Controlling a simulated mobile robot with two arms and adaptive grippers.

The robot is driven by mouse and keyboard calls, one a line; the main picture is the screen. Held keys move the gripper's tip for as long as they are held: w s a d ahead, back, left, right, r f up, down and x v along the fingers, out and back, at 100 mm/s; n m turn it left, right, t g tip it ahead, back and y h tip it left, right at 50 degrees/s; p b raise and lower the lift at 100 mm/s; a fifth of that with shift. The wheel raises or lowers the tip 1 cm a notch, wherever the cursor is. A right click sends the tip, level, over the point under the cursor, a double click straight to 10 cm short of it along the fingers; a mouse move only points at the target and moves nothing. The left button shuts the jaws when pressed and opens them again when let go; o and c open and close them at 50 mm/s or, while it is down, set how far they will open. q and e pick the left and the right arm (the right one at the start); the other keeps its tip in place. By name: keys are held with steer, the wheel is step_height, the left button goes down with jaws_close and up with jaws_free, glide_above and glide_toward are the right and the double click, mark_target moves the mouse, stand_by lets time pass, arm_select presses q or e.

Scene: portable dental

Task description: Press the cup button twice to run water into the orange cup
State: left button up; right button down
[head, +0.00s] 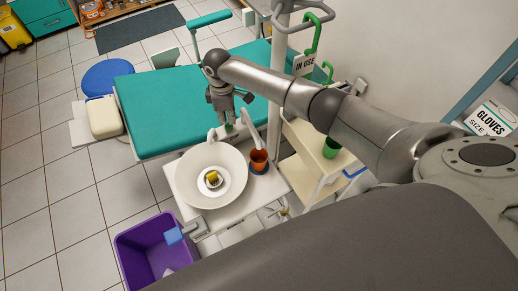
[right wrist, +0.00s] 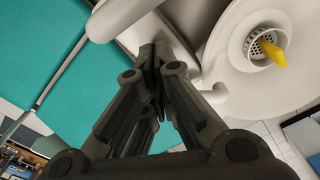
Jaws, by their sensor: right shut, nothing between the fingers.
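The orange cup (head: 259,158) stands upright beside the white bowl, on a blue round base (head: 258,170). A curved white spout (head: 249,128) rises behind it and leans over toward it. My right gripper (head: 231,124) points down behind the bowl, left of that spout; its fingers are shut and empty. In the right wrist view the shut fingertips (right wrist: 154,58) are at the edge of the white unit. A small green spot (head: 230,128) shows just under the fingertips; it may be the cup button, mostly hidden. I cannot tell whether they touch. The cup is out of the wrist view.
The white bowl (head: 184,178) has a yellow object (head: 212,176) at its drain. Another white spout (head: 212,137) stands at its back rim. The teal chair (head: 160,105) lies behind. A purple bin (head: 135,240) is at lower left. A cart with a green cup (head: 331,148) stands right.

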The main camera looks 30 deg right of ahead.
steer(key=shift+f, duration=0.1)
stand_by(0.3)
steer(key=shift+f+b, duration=0.9)
steer(key=shift+f, duration=0.45)
steer(key=shift+r, duration=0.1)
steer(key=shift+r+p, duration=1.4)
steer(key=shift+p, duration=0.05)
step_height(320, 180, up, 6)
steer(key=p, duration=0.6)
